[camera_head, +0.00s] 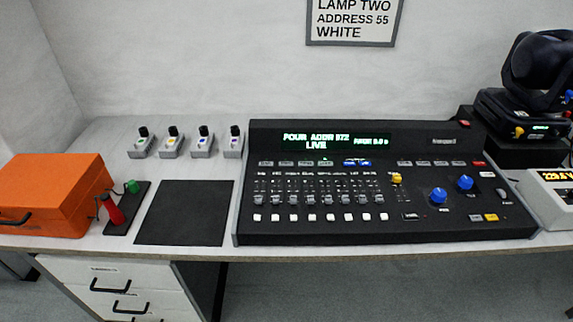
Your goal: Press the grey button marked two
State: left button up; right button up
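A black lighting console (340,236) lies on the desk at centre right. A row of small grey buttons (297,163) runs along the left of its upper panel. Their markings are too small to read, so I cannot tell which is marked two. A green light shows by one of them. The display (322,141) seems to read "FOUR ADDR 072" and "LIVE". Neither of my grippers is in view.
Faders and white buttons (310,217), blue knobs (438,196) and a yellow-capped control (397,179) crowd the console. An orange case (55,190) and black mat (185,213) are left. A moving-head lamp (540,70) stands right. A wall sign (353,20) reads "LAMP TWO ADDRESS 55 WHITE".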

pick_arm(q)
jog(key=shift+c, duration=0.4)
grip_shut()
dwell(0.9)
